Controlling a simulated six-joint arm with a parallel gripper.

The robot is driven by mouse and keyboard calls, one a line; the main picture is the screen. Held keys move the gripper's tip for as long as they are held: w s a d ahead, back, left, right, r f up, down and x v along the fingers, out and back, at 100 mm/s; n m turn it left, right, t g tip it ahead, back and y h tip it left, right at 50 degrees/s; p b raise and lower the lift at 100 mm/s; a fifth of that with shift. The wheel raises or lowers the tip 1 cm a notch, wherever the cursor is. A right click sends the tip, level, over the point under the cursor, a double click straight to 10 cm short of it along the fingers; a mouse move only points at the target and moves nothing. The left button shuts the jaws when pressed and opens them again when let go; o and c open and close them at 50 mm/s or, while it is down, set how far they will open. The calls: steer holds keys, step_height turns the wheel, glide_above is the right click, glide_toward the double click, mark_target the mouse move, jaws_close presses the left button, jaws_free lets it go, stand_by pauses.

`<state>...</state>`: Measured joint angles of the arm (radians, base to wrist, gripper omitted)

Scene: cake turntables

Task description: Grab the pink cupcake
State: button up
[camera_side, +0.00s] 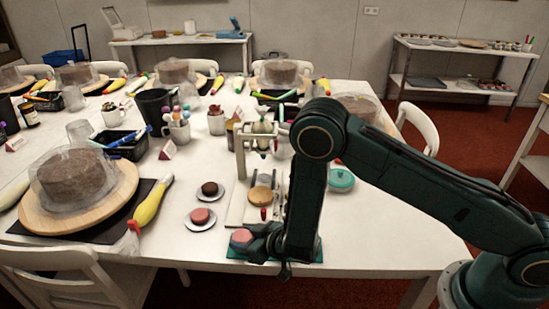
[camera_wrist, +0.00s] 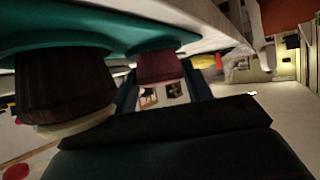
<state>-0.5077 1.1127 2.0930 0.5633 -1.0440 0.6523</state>
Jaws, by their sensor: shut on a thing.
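The pink cupcake (camera_side: 241,238) is at the left end of my gripper (camera_side: 256,243), low over the green mat (camera_side: 310,252) near the table's front edge. In the wrist view the picture is upside down. A dark reddish cupcake (camera_wrist: 160,67), which looks like the same one, sits between my two dark fingers (camera_wrist: 162,88), against the green surface. My gripper is shut on it. Its underside and the exact contact points are hidden.
A dark brown round item (camera_wrist: 65,85) stands close beside the gripper in the wrist view. Two small cakes on white plates, one dark (camera_side: 210,188) and one pink (camera_side: 200,216), lie to the left. A white board (camera_side: 238,212) with tools lies behind.

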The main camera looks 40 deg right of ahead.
mark_target(246, 237)
steer(key=shift+r, duration=0.2)
step_height(246, 237, up, 20)
steer(key=shift+f, duration=0.15)
stand_by(0.9)
steer(key=shift+w, duration=0.1)
stand_by(0.5)
